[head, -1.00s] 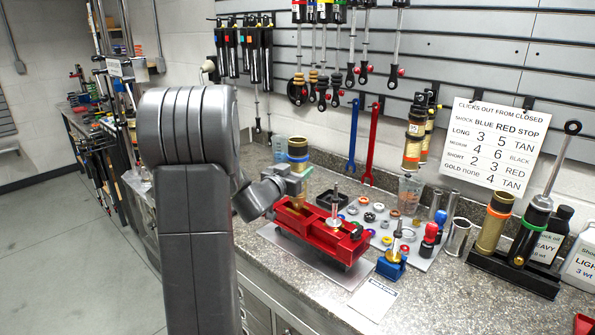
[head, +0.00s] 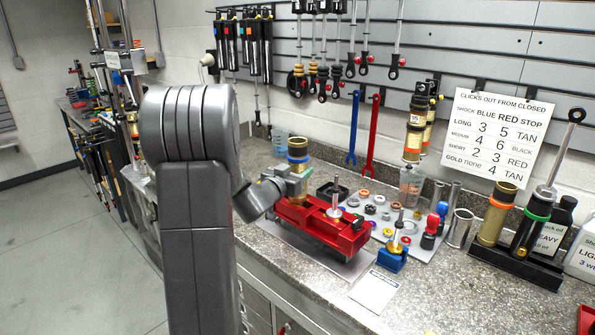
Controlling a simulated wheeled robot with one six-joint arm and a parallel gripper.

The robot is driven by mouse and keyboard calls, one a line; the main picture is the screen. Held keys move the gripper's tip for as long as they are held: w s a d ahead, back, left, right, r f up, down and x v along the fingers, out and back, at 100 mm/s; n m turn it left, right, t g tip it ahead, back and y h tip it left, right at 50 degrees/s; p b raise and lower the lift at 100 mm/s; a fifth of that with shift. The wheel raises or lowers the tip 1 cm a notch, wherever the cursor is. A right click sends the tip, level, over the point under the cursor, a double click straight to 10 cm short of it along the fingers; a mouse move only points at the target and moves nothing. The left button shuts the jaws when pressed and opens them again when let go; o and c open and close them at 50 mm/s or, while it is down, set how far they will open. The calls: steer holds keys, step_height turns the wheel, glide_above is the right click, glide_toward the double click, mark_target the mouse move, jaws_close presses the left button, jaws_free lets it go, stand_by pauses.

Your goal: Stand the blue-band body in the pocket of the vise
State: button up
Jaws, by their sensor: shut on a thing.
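The blue-band body (head: 298,158) is a gold cylinder with a blue ring near its top. My gripper (head: 297,180) is shut on it and holds it upright over the left end of the red vise (head: 325,226). A silver rod on a round base (head: 335,205) stands upright at the vise's middle.
A grey mat (head: 427,236) with several small rings lies behind the vise. A blue block (head: 392,258) with a brass-and-silver piece stands to the right. A black rack (head: 515,268) holds two bodies at far right. A white card (head: 374,291) lies in front.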

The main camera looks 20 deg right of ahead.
steer(key=shift+r, duration=0.1)
steer(key=o, duration=1.4)
steer(key=shift+s+a, duration=0.1)
steer(key=shift+s+a, duration=0.15)
steer(key=shift+a, duration=0.2)
steer(key=b+v, duration=0.2)
steer(key=v, duration=1.1)
steer(key=shift+d, duration=0.1)
